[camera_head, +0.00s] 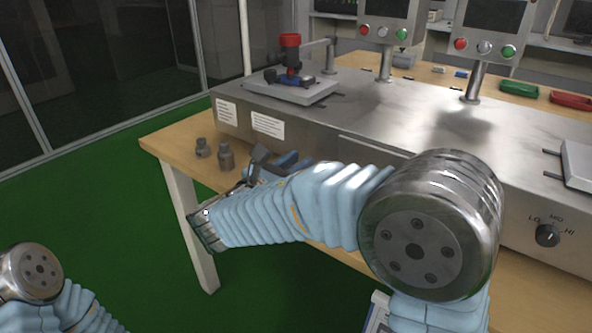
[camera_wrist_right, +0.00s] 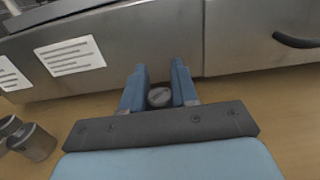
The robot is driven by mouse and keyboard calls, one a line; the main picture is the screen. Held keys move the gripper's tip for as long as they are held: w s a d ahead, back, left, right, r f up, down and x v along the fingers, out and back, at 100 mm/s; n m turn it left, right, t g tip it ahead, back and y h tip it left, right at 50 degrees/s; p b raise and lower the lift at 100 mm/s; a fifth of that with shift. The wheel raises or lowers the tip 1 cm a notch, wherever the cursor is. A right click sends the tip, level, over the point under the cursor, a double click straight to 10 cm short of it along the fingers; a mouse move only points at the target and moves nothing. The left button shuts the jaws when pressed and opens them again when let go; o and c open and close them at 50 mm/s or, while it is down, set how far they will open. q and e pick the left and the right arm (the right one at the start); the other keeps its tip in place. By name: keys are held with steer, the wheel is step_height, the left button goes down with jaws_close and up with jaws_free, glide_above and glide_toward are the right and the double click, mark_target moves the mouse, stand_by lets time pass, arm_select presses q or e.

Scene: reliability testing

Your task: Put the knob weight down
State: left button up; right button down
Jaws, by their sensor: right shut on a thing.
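My right gripper (camera_head: 283,164) is at the front edge of the metal bench unit, low over the wooden table. In the right wrist view its two blue fingers (camera_wrist_right: 158,92) are closed on the dark round top of a knob weight (camera_wrist_right: 159,97). The head view hides this weight behind the gripper and arm. I cannot tell whether its base touches the table. Two other grey knob weights, one (camera_head: 203,148) farther left and one (camera_head: 226,156) nearer the gripper, stand upright on the table. My left gripper is out of view.
The metal bench unit (camera_head: 370,125) rises just behind the right gripper. A grey plate with a red-topped fixture (camera_head: 290,62) sits on it. The wooden table (camera_head: 178,140) has bare room left of the two standing weights, near its left edge.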

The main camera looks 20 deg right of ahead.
steer(key=shift+f, duration=0.5)
steer(key=shift+f, duration=0.1)
steer(key=c, duration=0.9)
jaws_free()
steer(key=shift+o, duration=0.2)
steer(key=shift+s+a, duration=0.1)
steer(key=shift+a, duration=0.1)
steer(key=v, duration=1.1)
steer(key=shift+s+a, duration=0.2)
steer(key=shift+a, duration=0.05)
